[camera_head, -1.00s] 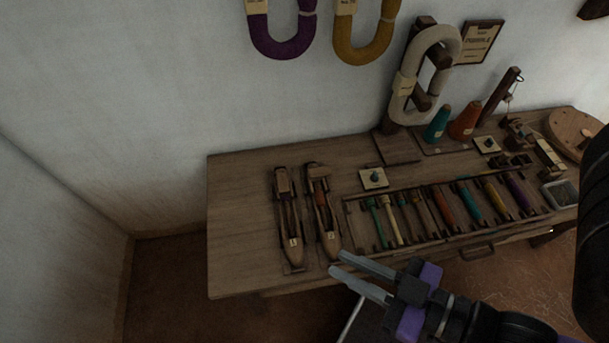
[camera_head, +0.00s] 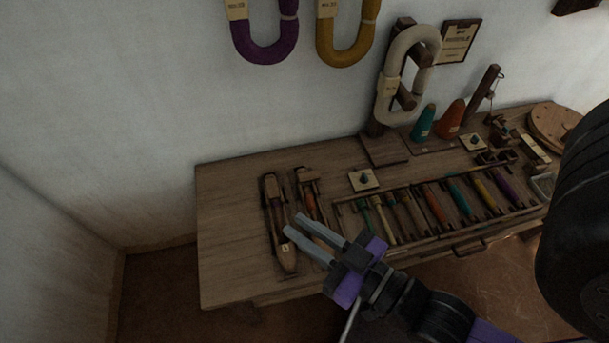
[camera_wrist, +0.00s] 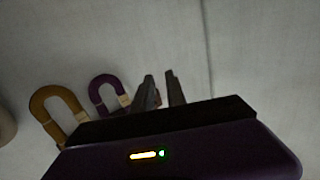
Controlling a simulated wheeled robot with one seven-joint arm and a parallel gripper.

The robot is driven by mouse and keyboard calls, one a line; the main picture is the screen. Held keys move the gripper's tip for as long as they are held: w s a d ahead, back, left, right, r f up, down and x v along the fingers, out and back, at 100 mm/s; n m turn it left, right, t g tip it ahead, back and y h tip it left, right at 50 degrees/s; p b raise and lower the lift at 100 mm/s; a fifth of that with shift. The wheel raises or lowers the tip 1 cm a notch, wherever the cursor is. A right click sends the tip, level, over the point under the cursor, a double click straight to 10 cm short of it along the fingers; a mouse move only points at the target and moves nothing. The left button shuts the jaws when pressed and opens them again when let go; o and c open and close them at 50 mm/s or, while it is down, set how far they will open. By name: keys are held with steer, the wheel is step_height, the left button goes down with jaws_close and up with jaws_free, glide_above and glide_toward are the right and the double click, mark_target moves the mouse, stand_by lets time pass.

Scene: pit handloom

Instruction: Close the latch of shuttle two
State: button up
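Shuttle two (camera_head: 309,194) is the right one of two wooden boat-shaped shuttles lying side by side on the table's left part. It has an orange-brown filling, and a wooden piece (camera_head: 305,174) at its far end. I cannot tell which part is the latch or how it stands. My gripper (camera_head: 293,225) is open and empty, with a gap between its two grey fingers. In the head view its fingers cover the near part of shuttle two, seemingly above it. In the wrist view the gripper (camera_wrist: 160,82) points toward the wall, and no shuttle shows clearly.
The other shuttle (camera_head: 284,250) lies just left. A rack (camera_head: 338,223) of several coloured bobbins lies to the right, with a small knobbed plate (camera_head: 364,180) behind it. Cones, a wooden stand and a round board are further right. The table (camera_head: 225,220) is clear at its left end.

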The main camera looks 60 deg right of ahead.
steer(key=w+d+f+n+g+h+b, duration=0.1)
steer(key=w+d+f+g+b, duration=0.1)
steer(key=w+d+f, duration=0.5)
steer(key=w+d+f+g+h+b, duration=0.1)
steer(key=w+d+f+g, duration=0.15)
steer(key=w+d, duration=0.85)
steer(key=w+d+f+n+g+b, duration=0.1)
steer(key=w+d+f+g+b, duration=0.1)
steer(key=w+d+f, duration=0.55)
steer(key=w+d+n+g, duration=0.2)
steer(key=d, duration=0.5)
steer(key=n+g+y, duration=0.5)
steer(key=n+g, duration=0.2)
steer(key=g, duration=0.2)
glide_above(305, 176)
steer(key=shift+t, duration=0.25)
step_height(305, 176, down, 7)
steer(key=shift+w+r, duration=0.1)
steer(key=shift+r, duration=0.05)
steer(key=shift+a, duration=0.1)
steer(key=shift+f+b, duration=0.45)
steer(key=shift+f, duration=3.5)
jaws_close()
